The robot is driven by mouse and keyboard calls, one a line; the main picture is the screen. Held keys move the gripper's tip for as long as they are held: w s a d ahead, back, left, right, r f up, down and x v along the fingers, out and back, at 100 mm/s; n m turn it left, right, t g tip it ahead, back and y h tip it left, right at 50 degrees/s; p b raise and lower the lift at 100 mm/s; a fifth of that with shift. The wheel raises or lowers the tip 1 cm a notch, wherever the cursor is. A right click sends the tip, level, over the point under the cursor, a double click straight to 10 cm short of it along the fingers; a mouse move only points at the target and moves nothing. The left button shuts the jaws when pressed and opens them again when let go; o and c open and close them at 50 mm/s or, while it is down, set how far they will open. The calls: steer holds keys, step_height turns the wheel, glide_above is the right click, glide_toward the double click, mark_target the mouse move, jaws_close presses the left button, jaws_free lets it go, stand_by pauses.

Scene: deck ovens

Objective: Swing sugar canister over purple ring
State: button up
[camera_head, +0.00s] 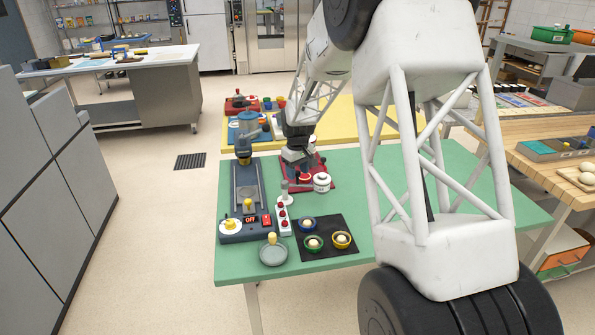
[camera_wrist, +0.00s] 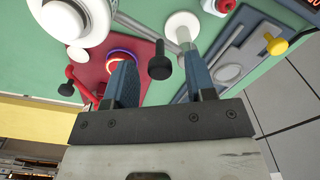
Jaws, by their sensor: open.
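A white canister with dark marking (camera_head: 321,184), which I take for the sugar canister, stands at the right of a red base (camera_head: 322,161) on the green table. It shows large at the upper left of the wrist view (camera_wrist: 98,15). A purple ring (camera_wrist: 124,52) lies on the red base, partly hidden behind my left finger; I cannot make out its purple in the head view. My gripper (camera_wrist: 161,80) is open above the base's left part. A black knob (camera_wrist: 159,66) shows between the fingers, not visibly touched by either.
A dark blue device (camera_head: 246,195) with a yellow knob stands to the left. A white stand (camera_head: 285,196), a red-button strip (camera_head: 283,218) and a black mat (camera_head: 326,248) with several bowls are in front. The table is bare (camera_head: 350,210) right of the canister.

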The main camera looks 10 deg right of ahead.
jaws_close()
stand_by(0.3)
steer(key=shift+w+n, duration=0.1)
steer(key=shift+n, duration=0.2)
steer(key=shift+w+d+n, duration=0.1)
steer(key=shift+w+n, duration=0.3)
steer(key=shift+n, duration=0.6)
steer(key=shift+w+a+n, duration=0.25)
steer(key=shift+w+n, duration=0.35)
steer(key=shift+n, duration=1.05)
steer(key=shift+w+a+n, duration=0.2)
steer(key=shift+w+n, duration=0.35)
steer(key=shift+n, duration=1.05)
steer(key=shift+w+a+n, duration=0.25)
steer(key=shift+w+n, duration=0.35)
steer(key=shift+n, duration=1.05)
